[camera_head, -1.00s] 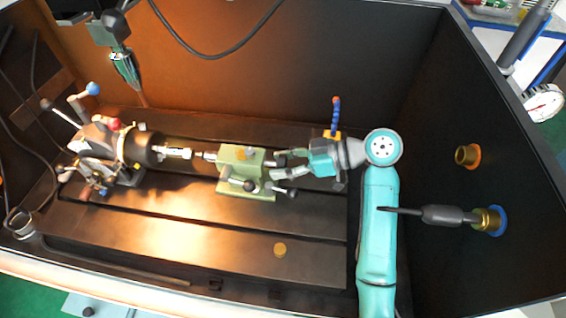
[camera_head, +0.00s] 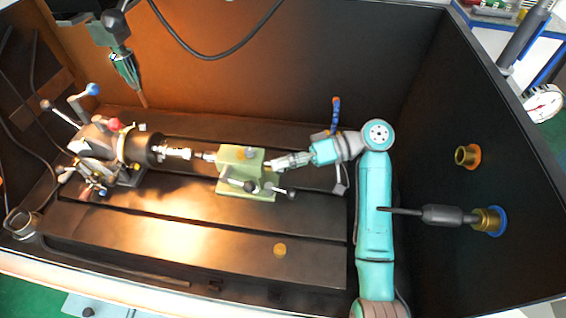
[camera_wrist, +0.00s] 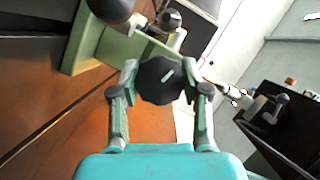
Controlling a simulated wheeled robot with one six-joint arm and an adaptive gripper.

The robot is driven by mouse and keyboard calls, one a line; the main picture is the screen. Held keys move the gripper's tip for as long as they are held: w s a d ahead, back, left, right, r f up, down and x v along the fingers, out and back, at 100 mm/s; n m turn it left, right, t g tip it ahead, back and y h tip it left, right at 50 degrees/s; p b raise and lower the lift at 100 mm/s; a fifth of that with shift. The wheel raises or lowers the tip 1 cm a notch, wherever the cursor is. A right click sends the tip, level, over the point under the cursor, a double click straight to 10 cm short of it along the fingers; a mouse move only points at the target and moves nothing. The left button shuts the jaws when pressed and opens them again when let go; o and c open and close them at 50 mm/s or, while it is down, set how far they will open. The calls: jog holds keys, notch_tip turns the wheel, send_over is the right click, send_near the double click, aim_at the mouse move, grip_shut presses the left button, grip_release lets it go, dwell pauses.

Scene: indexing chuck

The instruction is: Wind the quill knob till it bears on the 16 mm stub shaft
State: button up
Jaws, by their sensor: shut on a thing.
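The green tailstock (camera_head: 226,185) stands on the bed, and its body also shows in the wrist view (camera_wrist: 88,42). The dark quill knob (camera_wrist: 160,80), with a pale line on its face, sits between the fingers of my gripper (camera_wrist: 163,88). My gripper is shut on it, at the tailstock's right end in the head view (camera_head: 272,164). The bright 16 mm stub shaft (camera_head: 178,153) sticks out of the dark chuck (camera_head: 140,148) toward the tailstock. The quill tip (camera_head: 206,155) points at the shaft's end. I cannot tell whether they touch.
Tailstock levers with black balls (camera_head: 250,186) jut out at its front. A nozzle (camera_head: 125,68) hangs above, at the left. A brass disc (camera_head: 280,250) lies on the front bed. A dark-handled tool (camera_head: 440,215) juts from the right wall.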

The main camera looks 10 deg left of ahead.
jog(key=m+y, duration=0.1)
jog(key=m, duration=0.1)
jog(key=m+g, duration=0.1)
jog(key=m, duration=0.1)
jog(key=shift+f+m+y, duration=0.1)
jog(key=shift+m+y, duration=0.2)
jog(key=shift+y, duration=0.1)
jog(key=m+y, duration=0.2)
jog(key=m, duration=0.4)
jog(key=shift+m, duration=0.3)
jog(key=o, duration=1.1)
jog(key=shift+o, duration=0.2)
jog(key=shift+d, duration=0.1)
jog(key=shift+f+v, duration=0.2)
jog(key=shift+v, duration=3.45)
jog(key=shift+w, duration=0.15)
